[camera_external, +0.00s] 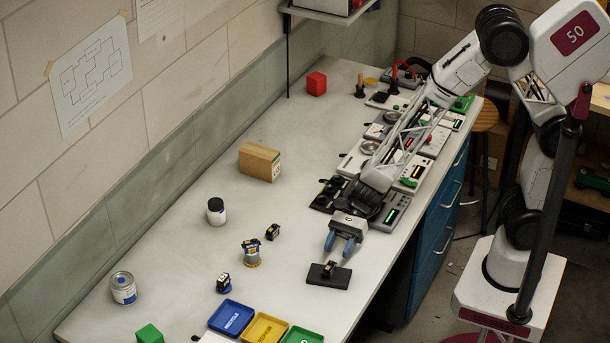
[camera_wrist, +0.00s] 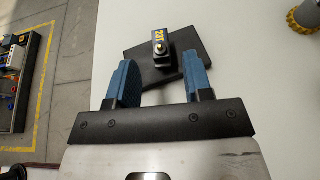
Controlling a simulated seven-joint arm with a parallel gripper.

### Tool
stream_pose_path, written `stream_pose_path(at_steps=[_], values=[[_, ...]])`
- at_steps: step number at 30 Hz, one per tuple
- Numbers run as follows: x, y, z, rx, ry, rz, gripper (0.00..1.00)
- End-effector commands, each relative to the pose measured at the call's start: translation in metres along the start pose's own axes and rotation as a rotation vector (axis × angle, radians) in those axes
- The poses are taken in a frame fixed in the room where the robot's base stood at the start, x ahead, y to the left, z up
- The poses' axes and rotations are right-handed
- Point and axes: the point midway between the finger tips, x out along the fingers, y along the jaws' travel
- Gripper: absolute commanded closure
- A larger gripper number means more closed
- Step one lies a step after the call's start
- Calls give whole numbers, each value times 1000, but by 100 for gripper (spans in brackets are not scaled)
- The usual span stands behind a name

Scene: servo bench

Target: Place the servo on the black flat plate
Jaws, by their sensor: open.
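The black flat plate (camera_external: 314,276) lies near the front edge of the bench. A small black servo with a yellow-marked label (camera_external: 329,267) is on top of it. In the wrist view, the servo (camera_wrist: 160,43) stands on the plate (camera_wrist: 142,73), just beyond my fingertips. My gripper (camera_external: 339,250) points down at the plate, with its two blue fingers apart and empty. In the wrist view, my gripper (camera_wrist: 157,62) has a clear gap between the fingers, and the servo is apart from both. Whether the fingers touch the plate cannot be told.
Other small dark parts (camera_external: 272,231), (camera_external: 223,283) and a yellow-based unit (camera_external: 251,253) stand left of the plate. Blue (camera_external: 231,317), yellow (camera_external: 265,329) and green (camera_external: 302,336) trays lie at the front. Instruments (camera_external: 410,172) line the right edge. The bench middle is mostly clear.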

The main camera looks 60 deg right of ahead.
Motion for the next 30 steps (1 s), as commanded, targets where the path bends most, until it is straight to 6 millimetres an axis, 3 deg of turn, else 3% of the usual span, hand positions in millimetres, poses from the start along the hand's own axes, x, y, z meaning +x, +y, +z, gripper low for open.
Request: stream_pose_path(at_steps=[15,30], values=[[-54,0,0,-2,0,-1,53],[-62,0,0,-1,0,0,53]])
